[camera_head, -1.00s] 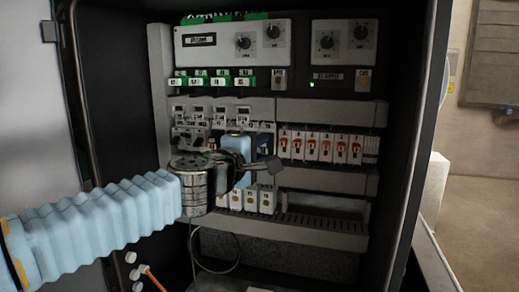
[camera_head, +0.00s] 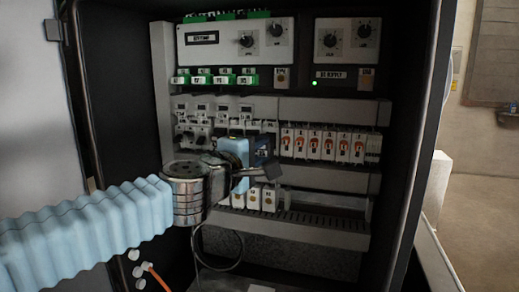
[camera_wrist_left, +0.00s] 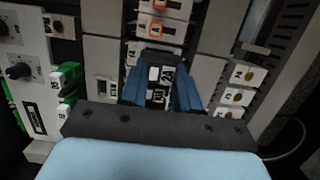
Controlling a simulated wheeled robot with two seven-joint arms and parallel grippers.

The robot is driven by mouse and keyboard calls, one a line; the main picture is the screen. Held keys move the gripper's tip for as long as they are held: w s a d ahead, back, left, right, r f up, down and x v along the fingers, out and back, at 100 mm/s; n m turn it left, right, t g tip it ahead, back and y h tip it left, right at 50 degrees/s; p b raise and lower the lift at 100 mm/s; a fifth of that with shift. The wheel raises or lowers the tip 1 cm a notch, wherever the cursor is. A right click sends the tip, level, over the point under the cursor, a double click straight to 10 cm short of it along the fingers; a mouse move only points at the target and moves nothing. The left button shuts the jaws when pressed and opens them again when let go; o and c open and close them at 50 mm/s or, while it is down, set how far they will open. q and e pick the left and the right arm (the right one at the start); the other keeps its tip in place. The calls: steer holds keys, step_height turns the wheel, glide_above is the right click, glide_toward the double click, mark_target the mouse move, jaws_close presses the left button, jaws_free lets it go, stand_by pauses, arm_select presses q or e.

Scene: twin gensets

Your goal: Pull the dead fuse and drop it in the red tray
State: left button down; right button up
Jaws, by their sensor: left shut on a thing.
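My left gripper (camera_head: 263,149) reaches into the open cabinet at the middle rows of modules. In the left wrist view its two dark blue fingers (camera_wrist_left: 160,90) are shut on a small fuse module (camera_wrist_left: 163,76) with white label patches. I take this to be the dead fuse. The fingers and wrist hide most of it in the head view. I cannot tell whether it is still seated or clear of its row. The red tray is in neither view. My right gripper is not in view.
A row of white modules with orange-red marks (camera_head: 328,145) stands close right of the gripper. White modules (camera_head: 262,198) sit below it, above a slotted duct (camera_head: 300,224). Knob panels (camera_head: 235,42) are above. The cabinet side (camera_head: 405,150) bounds the right.

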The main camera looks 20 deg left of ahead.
mark_target(264, 149)
arm_select(q)
steer(key=v, duration=0.2)
steer(key=d+p+v, duration=0.1)
steer(key=v, duration=0.1)
steer(key=shift+a+r, duration=0.1)
steer(key=shift+r, duration=0.05)
steer(key=shift+s, duration=0.4)
